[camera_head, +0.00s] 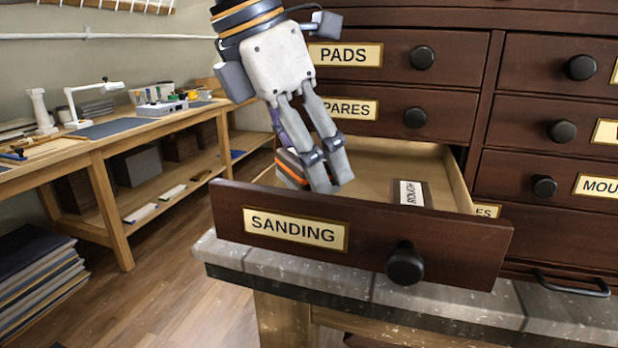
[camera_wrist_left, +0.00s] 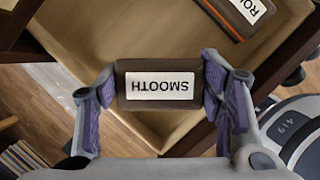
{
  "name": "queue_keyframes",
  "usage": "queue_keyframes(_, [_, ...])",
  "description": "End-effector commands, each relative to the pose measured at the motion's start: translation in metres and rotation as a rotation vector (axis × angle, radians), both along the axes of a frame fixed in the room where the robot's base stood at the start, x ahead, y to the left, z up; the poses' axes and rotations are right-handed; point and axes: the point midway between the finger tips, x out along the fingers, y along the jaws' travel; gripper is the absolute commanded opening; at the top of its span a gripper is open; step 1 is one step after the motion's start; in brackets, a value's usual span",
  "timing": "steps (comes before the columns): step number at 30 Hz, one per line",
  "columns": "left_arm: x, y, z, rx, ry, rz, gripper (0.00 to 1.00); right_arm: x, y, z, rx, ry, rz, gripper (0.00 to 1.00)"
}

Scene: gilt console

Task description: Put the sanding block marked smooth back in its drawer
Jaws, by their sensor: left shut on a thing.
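The sanding block marked SMOOTH (camera_wrist_left: 158,105) is dark brown with a white label and sits between the fingers of my left gripper (camera_wrist_left: 160,100), which is shut on it. In the head view the block (camera_head: 291,168) shows an orange stripe, partly hidden behind my left gripper (camera_head: 318,168). The gripper reaches down into the open SANDING drawer (camera_head: 365,248), at its left part. The drawer floor also shows around the block in the left wrist view (camera_wrist_left: 95,50). I cannot tell whether the block touches the floor. My right gripper is not in view.
The block marked ROUGH (camera_head: 411,194) lies in the drawer's right part, apart from the held block; it also shows in the wrist view (camera_wrist_left: 240,14). Closed drawers with round knobs (camera_head: 415,117) rise behind. A stone ledge (camera_head: 300,270) lies below. A workbench (camera_head: 90,145) stands left.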

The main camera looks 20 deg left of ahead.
Motion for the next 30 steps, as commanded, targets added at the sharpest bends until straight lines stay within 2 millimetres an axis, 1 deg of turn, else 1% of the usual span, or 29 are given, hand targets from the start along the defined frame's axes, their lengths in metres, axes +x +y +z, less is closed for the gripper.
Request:
queue_keyframes(1, [0.000,0.001,-0.011,0.003,0.003,-0.001,0.36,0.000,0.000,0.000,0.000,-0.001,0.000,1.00])
queue_keyframes(4, [0.000,0.000,-0.025,0.002,0.003,0.000,0.36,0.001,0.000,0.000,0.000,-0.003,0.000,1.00])
queue_keyframes(15, [0.000,0.000,-0.031,0.001,0.002,0.000,0.36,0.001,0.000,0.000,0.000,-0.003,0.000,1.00])
queue_keyframes(16, [0.000,0.000,-0.030,0.001,0.002,0.000,0.69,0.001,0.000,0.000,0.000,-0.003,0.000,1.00])
queue_keyframes(18, [0.000,0.000,-0.030,0.001,0.002,0.000,0.82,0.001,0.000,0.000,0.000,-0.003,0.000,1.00])
queue_keyframes(27, [0.000,0.000,-0.029,0.001,0.001,0.000,0.82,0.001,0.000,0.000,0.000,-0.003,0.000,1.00])
queue_keyframes(29, [0.000,0.000,-0.026,0.000,0.000,0.000,0.82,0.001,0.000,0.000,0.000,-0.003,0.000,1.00])
queue_keyframes(30, [-0.001,0.002,-0.021,0.000,0.000,0.001,0.82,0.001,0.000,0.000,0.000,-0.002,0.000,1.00])
